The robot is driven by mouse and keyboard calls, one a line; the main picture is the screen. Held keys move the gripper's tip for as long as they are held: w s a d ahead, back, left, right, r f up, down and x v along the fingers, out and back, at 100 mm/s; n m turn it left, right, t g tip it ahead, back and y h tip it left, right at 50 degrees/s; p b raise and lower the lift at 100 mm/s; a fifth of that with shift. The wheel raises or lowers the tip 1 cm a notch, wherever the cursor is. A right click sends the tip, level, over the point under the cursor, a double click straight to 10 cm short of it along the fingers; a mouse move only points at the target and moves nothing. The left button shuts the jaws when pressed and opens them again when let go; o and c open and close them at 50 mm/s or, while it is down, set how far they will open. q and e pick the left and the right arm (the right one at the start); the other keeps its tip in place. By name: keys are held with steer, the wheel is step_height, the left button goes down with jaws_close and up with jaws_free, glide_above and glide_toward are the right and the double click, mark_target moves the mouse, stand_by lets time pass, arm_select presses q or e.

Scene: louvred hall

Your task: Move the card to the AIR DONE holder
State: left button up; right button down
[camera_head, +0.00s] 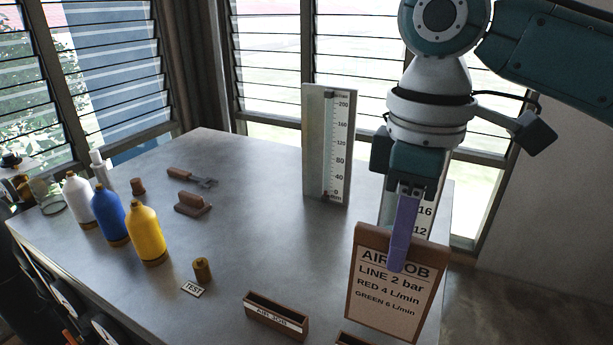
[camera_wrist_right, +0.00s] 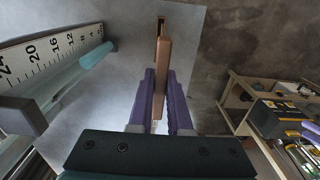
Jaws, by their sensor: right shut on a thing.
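The card (camera_head: 390,300) is a brown-framed board reading "AIR JOB, LINE 2 bar, RED 4 L/min, GREEN 6 L/min". My right gripper (camera_head: 399,262) is shut on its top edge with purple fingers and holds it roughly upright, a little tilted, at the right front of the table. In the right wrist view the card (camera_wrist_right: 163,60) shows edge-on between the fingers (camera_wrist_right: 161,100). A wooden slotted holder labelled "AIR JOB" (camera_head: 276,324) stands empty at the front. A second wooden holder (camera_head: 352,340) is cut off at the bottom edge; its label is hidden. My left gripper is out of view.
White (camera_head: 78,197), blue (camera_head: 109,215) and yellow (camera_head: 147,235) bottles stand at the left. A brass weight (camera_head: 202,270) stands by a "TEST" label (camera_head: 192,289). A tall scale gauge (camera_head: 327,145) stands at the back; another scale is behind my gripper. The table middle (camera_head: 250,225) is clear.

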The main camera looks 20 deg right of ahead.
mark_target(389, 290)
step_height(389, 290, down, 3)
steer(key=shift+f+b, duration=0.1)
steer(key=shift+b, duration=0.5)
steer(key=shift+f, duration=0.25)
steer(key=shift+r+p, duration=0.1)
steer(key=shift+p, duration=0.5)
steer(key=shift+f, duration=0.2)
